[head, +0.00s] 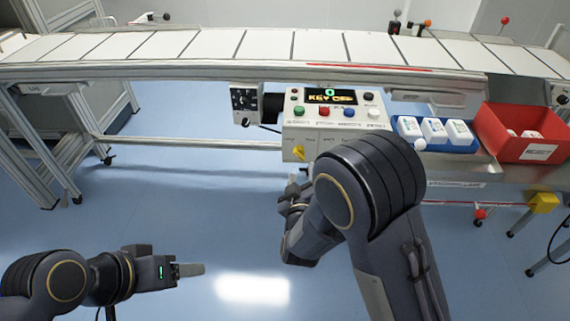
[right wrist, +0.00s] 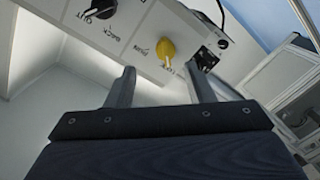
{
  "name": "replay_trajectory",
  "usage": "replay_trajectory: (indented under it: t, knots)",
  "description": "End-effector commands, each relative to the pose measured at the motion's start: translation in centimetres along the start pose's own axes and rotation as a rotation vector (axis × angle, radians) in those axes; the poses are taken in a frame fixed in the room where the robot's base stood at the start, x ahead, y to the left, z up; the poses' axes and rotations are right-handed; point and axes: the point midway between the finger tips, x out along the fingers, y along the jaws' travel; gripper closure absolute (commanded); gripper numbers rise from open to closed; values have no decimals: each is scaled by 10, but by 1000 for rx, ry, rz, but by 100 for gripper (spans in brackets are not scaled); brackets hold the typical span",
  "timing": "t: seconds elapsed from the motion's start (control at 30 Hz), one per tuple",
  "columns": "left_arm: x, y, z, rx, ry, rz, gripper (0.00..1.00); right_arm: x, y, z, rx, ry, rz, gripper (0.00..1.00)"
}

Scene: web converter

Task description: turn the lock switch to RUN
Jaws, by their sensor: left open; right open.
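The lock switch is a yellow knob (head: 298,153) on the lower front of the white control box (head: 335,112). In the right wrist view the yellow knob (right wrist: 167,49) lies just beyond and between my fingertips, with small lettering beside it, partly hidden and hard to read. My right gripper (head: 293,180) is below the knob in the head view; in the right wrist view my right gripper (right wrist: 161,75) has its two fingers apart, with nothing between them. I cannot tell whether it touches the knob. My left gripper (head: 203,269) is open and empty over the floor at lower left.
A black knob (right wrist: 98,8) is near the yellow one. The box top has a lit display (head: 331,97) and several coloured buttons. A blue tray (head: 455,147) of white bottles and a red bin (head: 490,125) stand at right. The conveyor (head: 260,47) runs behind.

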Motion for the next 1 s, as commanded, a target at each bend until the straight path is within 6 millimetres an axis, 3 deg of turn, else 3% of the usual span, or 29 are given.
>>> replay_trajectory:
  t: [0.03, 0.17, 0.63, 1.0]
  knots:
    - [4, -2, 2, 0, 0, 0, 37, -2, -9, 2, -38, 22, 18, 52]
    - [5, -2, 2, 0, 0, 0, 37, 1, -11, 0, -72, 45, 48, 52]
    - [5, -2, 3, 0, 0, 0, 37, 66, -7, -3, -69, 44, 46, 52]
    - [5, -2, 3, 0, 0, 0, 37, 74, -7, -3, -70, 44, 44, 52]
